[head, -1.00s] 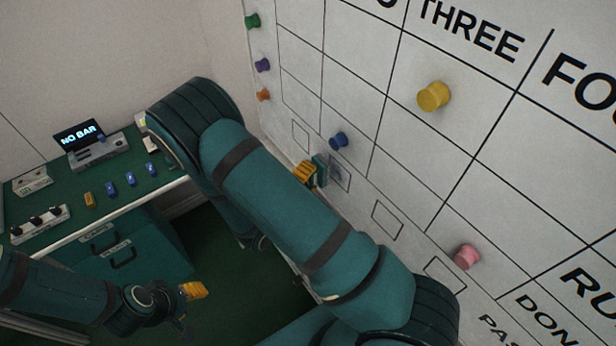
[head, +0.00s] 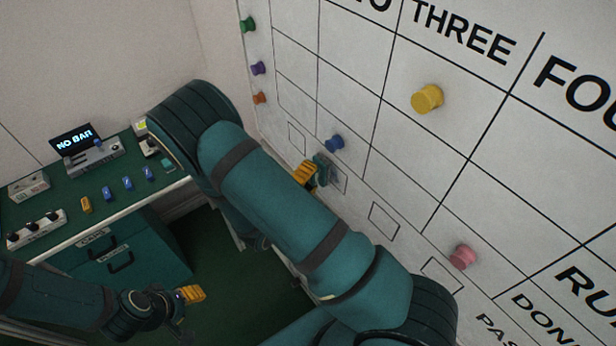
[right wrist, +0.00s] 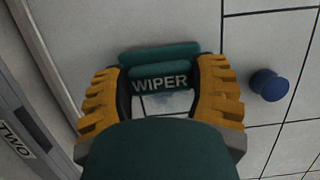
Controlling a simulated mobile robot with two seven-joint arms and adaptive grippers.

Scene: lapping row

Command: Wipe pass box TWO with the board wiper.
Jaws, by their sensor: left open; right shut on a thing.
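My right gripper (head: 306,174) is shut on the board wiper (head: 322,170), a teal block held at the whiteboard's lower part. In the right wrist view, the wiper (right wrist: 162,68) reads WIPER and sits between the yellow fingers of the right gripper (right wrist: 165,95). Pass box TWO (head: 340,184) is a small outlined box, partly hidden by the wiper. In the wrist view, part of a box (right wrist: 168,103) with a pale bluish smear shows just below the wiper. Contact between wiper and board cannot be told. My left gripper (head: 192,294) is open and empty at lower left.
A blue magnet (head: 334,144) sits on the board (head: 420,170) close to the wiper. Yellow (head: 427,99) and pink (head: 462,256) magnets are further right. Other outlined boxes flank box TWO. A green bench (head: 75,190) with small devices stands at left.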

